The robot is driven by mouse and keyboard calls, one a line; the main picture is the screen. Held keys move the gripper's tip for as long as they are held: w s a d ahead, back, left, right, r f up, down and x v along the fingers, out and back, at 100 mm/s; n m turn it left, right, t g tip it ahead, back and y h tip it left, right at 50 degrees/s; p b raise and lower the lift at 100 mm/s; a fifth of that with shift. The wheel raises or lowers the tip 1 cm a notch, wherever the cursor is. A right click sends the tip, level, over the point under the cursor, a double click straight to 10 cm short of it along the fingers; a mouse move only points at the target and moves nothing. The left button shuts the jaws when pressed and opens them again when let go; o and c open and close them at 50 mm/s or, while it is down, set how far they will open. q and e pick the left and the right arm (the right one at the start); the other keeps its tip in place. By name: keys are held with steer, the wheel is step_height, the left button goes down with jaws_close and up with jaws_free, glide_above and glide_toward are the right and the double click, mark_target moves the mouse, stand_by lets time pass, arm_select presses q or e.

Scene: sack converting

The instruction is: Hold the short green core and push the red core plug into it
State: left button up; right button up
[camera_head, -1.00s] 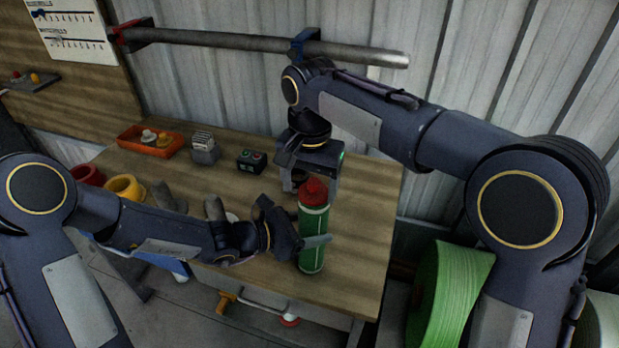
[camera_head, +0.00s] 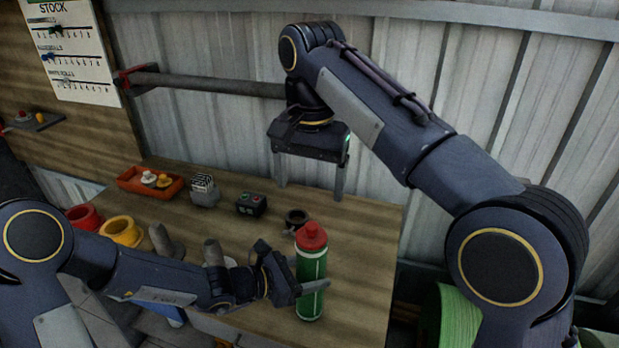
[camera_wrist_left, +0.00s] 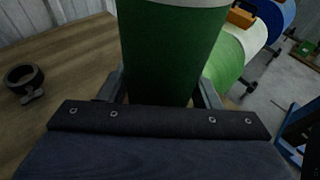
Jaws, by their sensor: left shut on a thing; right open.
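The short green core (camera_head: 311,272) stands upright at the front right of the bench top, and its green side fills the middle of the left wrist view (camera_wrist_left: 170,55). The red core plug (camera_head: 311,236) sits on the core's top end; how deep it goes in is hidden. My left gripper (camera_head: 312,288) is shut on the green core, one finger on each side. My right gripper (camera_head: 310,178) is open and empty, fingers pointing down, above and apart from the red plug.
Behind the core on the bench (camera_head: 355,225) lies a dark ring-shaped clamp (camera_head: 296,217). A black box with buttons (camera_head: 251,204), a grey block (camera_head: 204,190), an orange tray (camera_head: 150,184), and red and yellow rings (camera_head: 121,231) stand to the left. A grey bar (camera_head: 215,84) runs along the wall.

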arm_select(q)
steer(key=shift+s+f, duration=0.15)
steer(key=shift+f, duration=0.05)
steer(key=o, duration=1.3)
steer(key=shift+r, duration=0.1)
